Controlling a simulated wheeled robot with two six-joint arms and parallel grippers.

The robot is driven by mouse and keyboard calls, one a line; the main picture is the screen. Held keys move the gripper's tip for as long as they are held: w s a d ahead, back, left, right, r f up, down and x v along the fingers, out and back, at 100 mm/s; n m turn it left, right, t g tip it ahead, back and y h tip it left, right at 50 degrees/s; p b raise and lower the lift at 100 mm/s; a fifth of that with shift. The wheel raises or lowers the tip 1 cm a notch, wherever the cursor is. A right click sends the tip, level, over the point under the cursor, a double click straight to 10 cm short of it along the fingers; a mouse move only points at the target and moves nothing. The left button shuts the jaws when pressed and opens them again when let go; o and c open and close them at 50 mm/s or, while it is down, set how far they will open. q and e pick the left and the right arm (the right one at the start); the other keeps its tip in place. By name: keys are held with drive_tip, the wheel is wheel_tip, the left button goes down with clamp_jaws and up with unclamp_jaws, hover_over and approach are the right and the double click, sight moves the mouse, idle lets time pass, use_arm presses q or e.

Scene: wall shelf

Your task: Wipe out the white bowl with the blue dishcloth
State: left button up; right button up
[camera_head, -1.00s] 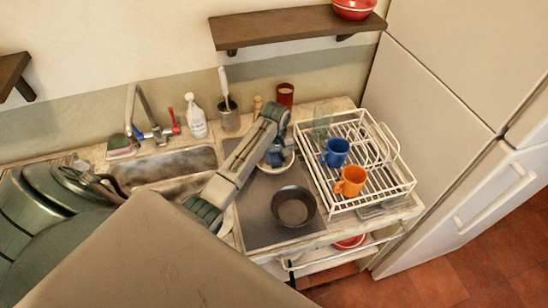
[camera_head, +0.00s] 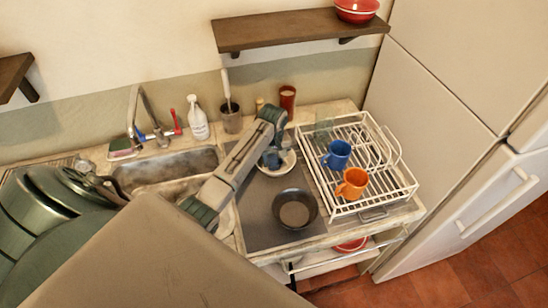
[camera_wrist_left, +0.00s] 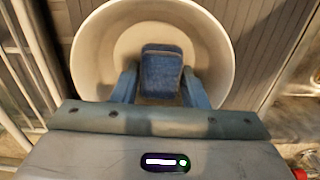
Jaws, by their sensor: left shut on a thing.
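The white bowl (camera_head: 289,163) stands on the dark mat at the back, partly hidden by my left arm in the head view. It also shows in the left wrist view (camera_wrist_left: 213,40), its open inside facing the camera. My left gripper (camera_head: 271,160) is at the bowl, its fingers reaching over the near rim in the wrist view. It is shut on the blue dishcloth (camera_wrist_left: 161,68), a folded block between the fingertips inside the bowl's outline. I cannot tell whether the cloth touches the bowl's inside. My right gripper is not in view.
A dark pan or bowl (camera_head: 295,208) sits on the mat (camera_head: 258,229) in front of the white bowl. A white dish rack (camera_head: 402,191) with a blue mug (camera_head: 337,154) and an orange mug (camera_head: 352,184) stands to the right. The sink (camera_head: 165,169) is to the left.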

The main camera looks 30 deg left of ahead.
use_arm(q)
drive_tip(key=shift+s+d, duration=0.15)
drive_tip(key=shift+d, duration=0.2)
drive_tip(key=shift+d, duration=0.25)
drive_tip(key=shift+w, duration=0.4)
drive_tip(key=shift+w, duration=0.2)
drive_tip(key=shift+a, duration=0.2)
drive_tip(key=shift+w+a, duration=0.1)
drive_tip(key=shift+a, duration=0.2)
